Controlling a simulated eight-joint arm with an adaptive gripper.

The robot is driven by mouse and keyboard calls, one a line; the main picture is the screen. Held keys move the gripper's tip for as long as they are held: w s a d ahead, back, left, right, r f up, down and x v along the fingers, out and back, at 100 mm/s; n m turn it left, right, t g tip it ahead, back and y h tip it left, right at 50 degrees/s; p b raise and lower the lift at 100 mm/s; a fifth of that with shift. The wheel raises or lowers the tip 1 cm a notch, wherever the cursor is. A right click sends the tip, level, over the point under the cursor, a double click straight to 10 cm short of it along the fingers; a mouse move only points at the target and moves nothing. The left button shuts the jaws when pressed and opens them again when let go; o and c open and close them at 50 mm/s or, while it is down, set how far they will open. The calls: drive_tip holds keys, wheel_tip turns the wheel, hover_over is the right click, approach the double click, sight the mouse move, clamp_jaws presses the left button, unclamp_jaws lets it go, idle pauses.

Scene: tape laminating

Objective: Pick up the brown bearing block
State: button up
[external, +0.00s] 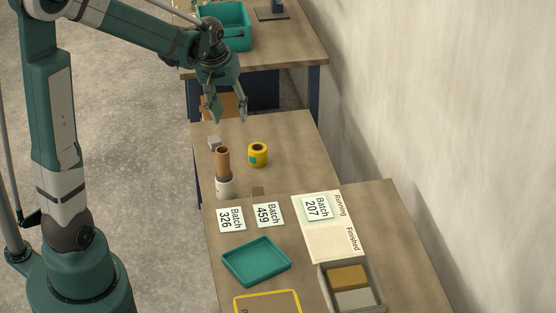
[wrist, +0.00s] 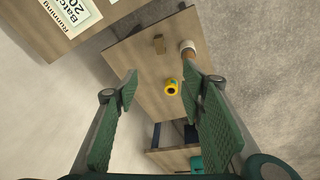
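The brown bearing block looks to be the small brown block (wrist: 159,43) standing on the middle table in the wrist view. In the external view only a small part of the brown block (external: 258,190) shows, at the edge of the nearer table. My gripper (external: 229,114) is open and empty, in the air above the far end of the middle table, well away from the block. In the wrist view my gripper (wrist: 161,86) has its two green pads wide apart, with the block beyond them.
The near table holds batch cards (external: 267,214), a teal tray (external: 257,262) and a grey bin (external: 378,297).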

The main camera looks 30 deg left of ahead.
drive_tip(key=w+f+n+g, duration=0.2)
drive_tip(key=w+f, duration=0.6)
drive_tip(key=f, duration=0.5)
drive_tip(key=n+g, duration=0.1)
drive_tip(key=g, duration=0.1)
hover_over(258, 191)
drive_tip(key=f, duration=1.2)
drive_tip(key=w+f, duration=0.1)
drive_tip(key=f, duration=0.4)
drive_tip(key=shift+a+f+b, duration=0.15)
drive_tip(key=shift+f+b, duration=0.2)
drive_tip(key=shift+f, duration=0.45)
drive_tip(key=shift+s+f, duration=0.2)
drive_tip(key=shift+f, duration=1.1)
drive_tip(key=shift+s+d+f+b, duration=0.2)
drive_tip(key=shift+f+b, duration=0.3)
drive_tip(key=shift+f, duration=0.8)
drive_tip(key=shift+s+d+f+b, duration=0.15)
drive_tip(key=shift+f+b, duration=0.3)
drive_tip(key=shift+f, duration=0.8)
drive_tip(key=shift+a, duration=0.1)
clamp_jaws()
